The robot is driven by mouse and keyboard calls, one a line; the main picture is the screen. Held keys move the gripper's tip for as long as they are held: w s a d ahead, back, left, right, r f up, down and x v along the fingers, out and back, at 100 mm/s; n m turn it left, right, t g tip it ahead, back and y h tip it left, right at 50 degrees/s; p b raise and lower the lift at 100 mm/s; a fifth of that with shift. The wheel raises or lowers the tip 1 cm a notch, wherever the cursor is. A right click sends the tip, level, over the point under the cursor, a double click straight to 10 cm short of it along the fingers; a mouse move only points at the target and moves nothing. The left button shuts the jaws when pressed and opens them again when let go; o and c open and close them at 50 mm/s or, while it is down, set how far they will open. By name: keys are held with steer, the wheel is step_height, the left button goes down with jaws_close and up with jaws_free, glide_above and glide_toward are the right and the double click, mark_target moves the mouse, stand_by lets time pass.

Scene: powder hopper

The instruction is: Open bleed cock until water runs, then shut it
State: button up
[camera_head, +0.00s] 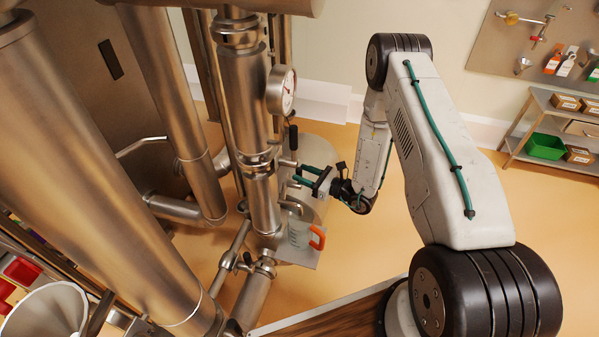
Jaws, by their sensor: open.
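My gripper (300,175) is open, its two teal fingers pointing left at the vertical steel pipe (262,200). Nothing shows between the fingers. A short metal stub (287,162) sticks out of the pipe just left of the upper finger, with a black upright handle (293,138) above it. A second small metal fitting (291,206) sticks out below the fingers. I cannot tell which of these is the bleed cock, or whether a finger touches either. A clear jug (300,234) with an orange handle stands below on a grey plate. I make out no running water.
A round dial gauge (281,91) is on the pipe above my gripper. Thick steel pipes (95,150) fill the left. A white funnel (48,312) is at the bottom left. A shelf with a green bin (545,146) stands far right. Open floor lies behind my arm.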

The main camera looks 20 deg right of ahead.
steer(key=shift+x, duration=1.1)
jaws_close()
steer(key=shift+d, duration=0.1)
